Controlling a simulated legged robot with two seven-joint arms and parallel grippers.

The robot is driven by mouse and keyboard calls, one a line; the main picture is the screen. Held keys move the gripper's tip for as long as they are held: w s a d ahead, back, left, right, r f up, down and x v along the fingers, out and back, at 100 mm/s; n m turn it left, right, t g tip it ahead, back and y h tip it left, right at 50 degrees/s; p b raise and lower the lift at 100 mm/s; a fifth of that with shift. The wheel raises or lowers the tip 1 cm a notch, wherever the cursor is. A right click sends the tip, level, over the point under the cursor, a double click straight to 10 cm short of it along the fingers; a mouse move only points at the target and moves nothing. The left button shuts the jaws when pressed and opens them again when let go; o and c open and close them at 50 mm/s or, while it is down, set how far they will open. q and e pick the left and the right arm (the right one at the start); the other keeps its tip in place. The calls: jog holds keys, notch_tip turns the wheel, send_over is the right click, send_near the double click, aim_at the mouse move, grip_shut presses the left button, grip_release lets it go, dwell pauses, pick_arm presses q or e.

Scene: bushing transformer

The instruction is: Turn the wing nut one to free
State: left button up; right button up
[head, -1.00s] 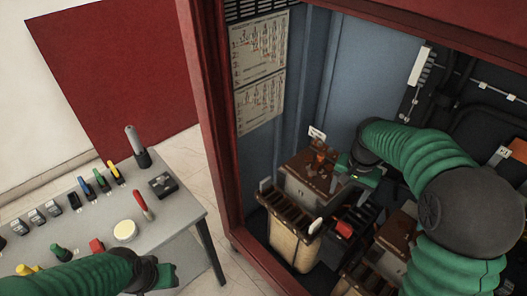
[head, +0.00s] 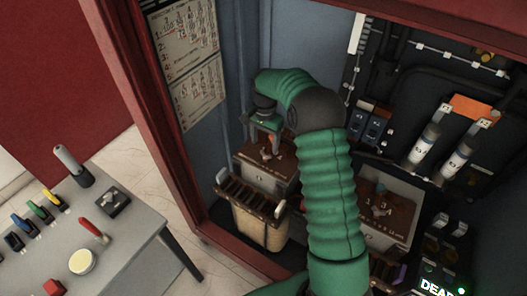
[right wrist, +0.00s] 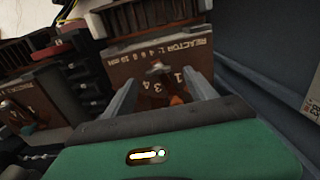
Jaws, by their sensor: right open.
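The brown-topped reactor unit (head: 262,178) stands at the back left of the red cabinet, and a small orange-brown wing nut (head: 267,155) sits on its top. My right gripper (head: 266,138) is just above this top. In the right wrist view the wing nut (right wrist: 158,72) lies between the two spread grey fingers of the right gripper (right wrist: 162,78). The fingers are apart, and I see no contact with the nut. The top (right wrist: 178,55) carries the word REACTOR and the printed numbers 1, 3 and 4. My left gripper is not in view.
A second brown-topped unit (head: 385,200) stands to the right, behind my right arm. A slatted beige unit (head: 258,218) is in front. The cabinet's red frame (head: 150,125) borders the left. A grey table (head: 125,235) with tools and switches is outside it.

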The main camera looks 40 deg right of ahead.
aim_at(266, 153)
jog(key=f, duration=0.2)
jog(key=d+f, duration=0.1)
jog(key=f, duration=0.2)
jog(key=shift+s, duration=0.2)
jog(key=shift+f, duration=0.25)
jog(key=shift+a+r, duration=0.1)
jog(key=shift+a, duration=0.35)
jog(key=shift+c, duration=1.2)
jog(key=shift+d, duration=0.2)
jog(key=c, duration=1.1)
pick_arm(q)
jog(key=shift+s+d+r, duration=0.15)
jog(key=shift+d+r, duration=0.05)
pick_arm(e)
jog(key=shift+c, duration=0.2)
